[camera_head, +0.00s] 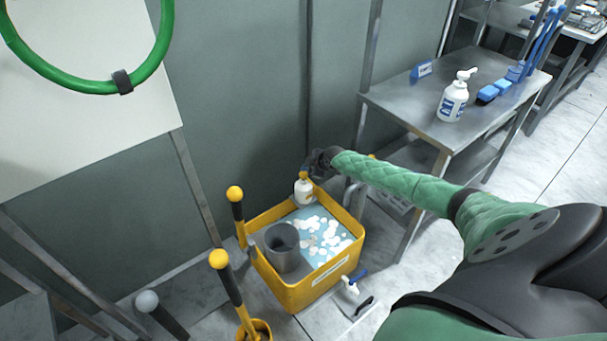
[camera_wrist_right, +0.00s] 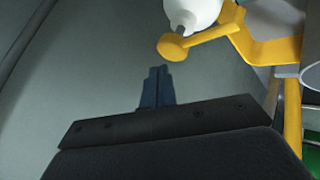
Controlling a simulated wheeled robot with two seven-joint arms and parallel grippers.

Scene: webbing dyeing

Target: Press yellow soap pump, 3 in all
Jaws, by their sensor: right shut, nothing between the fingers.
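A white soap bottle (camera_head: 303,191) with a yellow pump head (camera_head: 304,175) stands at the back corner of a yellow tub (camera_head: 293,292). My right gripper (camera_head: 318,164) is close beside the pump head, at its upper right. In the right wrist view the bottle (camera_wrist_right: 193,12) and the yellow pump head (camera_wrist_right: 172,47) show at the top. There my right gripper's fingertips (camera_wrist_right: 157,80) are shut and empty, pointing toward the pump head, with a gap between them in the picture. Whether they touch cannot be told. My left gripper is not in view.
The tub holds light blue liquid with white foam and a grey cup (camera_head: 283,247). Yellow-knobbed handles (camera_head: 229,277) stand at its left. A steel table (camera_head: 408,104) at the right holds a white pump bottle (camera_head: 453,102) and blue brushes. A grey wall is behind the tub.

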